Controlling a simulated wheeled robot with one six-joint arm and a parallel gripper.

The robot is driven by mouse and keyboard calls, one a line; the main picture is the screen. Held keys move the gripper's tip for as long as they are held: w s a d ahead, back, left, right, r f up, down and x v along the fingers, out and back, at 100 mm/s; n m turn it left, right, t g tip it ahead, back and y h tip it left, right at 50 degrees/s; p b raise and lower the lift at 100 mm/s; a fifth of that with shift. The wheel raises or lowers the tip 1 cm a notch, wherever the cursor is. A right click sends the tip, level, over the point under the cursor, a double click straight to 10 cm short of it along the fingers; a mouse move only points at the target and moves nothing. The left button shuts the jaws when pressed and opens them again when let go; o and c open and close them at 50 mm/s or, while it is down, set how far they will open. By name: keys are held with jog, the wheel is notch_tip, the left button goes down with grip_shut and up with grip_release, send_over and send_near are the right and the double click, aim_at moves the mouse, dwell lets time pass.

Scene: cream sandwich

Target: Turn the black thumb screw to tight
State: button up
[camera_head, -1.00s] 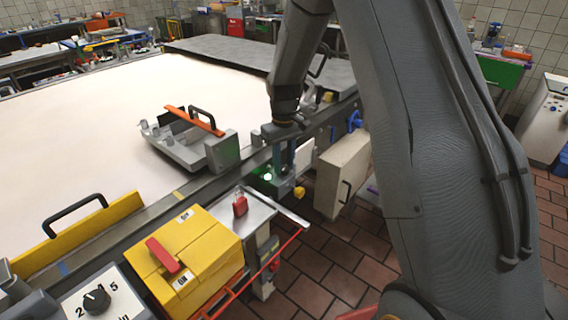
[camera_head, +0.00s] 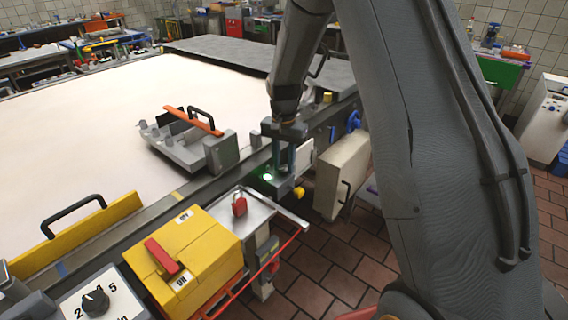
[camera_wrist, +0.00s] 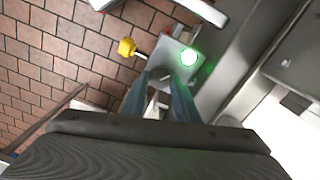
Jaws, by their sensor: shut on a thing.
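My gripper (camera_head: 280,172) points down beside the conveyor's near edge, with its blue-grey fingers at a small grey block (camera_head: 285,187). The block carries a glowing green light (camera_head: 267,177) and a yellow knob (camera_head: 299,193). In the wrist view the fingertips (camera_wrist: 160,75) reach the grey block (camera_wrist: 172,52), between the yellow knob (camera_wrist: 127,47) and the green light (camera_wrist: 188,57). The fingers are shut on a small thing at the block. The black thumb screw is not clearly visible; the fingers hide the spot where they grip.
A grey fixture with an orange bar (camera_head: 195,121) stands on the belt close to the gripper's left. A beige box (camera_head: 340,172) hangs to the right. A yellow switch box (camera_head: 195,245) and a red padlock (camera_head: 239,205) are nearer. The tiled floor below is clear.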

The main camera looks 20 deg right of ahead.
aim_at(284, 168)
jog(key=m, duration=0.5)
jog(key=shift+r+m, duration=0.1)
jog(key=shift+m, duration=2.4)
jog(key=o, duration=1.1)
jog(key=shift+c, duration=0.2)
notch_tip(284, 168, up, 8)
jog(key=shift+f+b, duration=0.15)
jog(key=shift+b, duration=0.9)
jog(key=shift+s, duration=0.1)
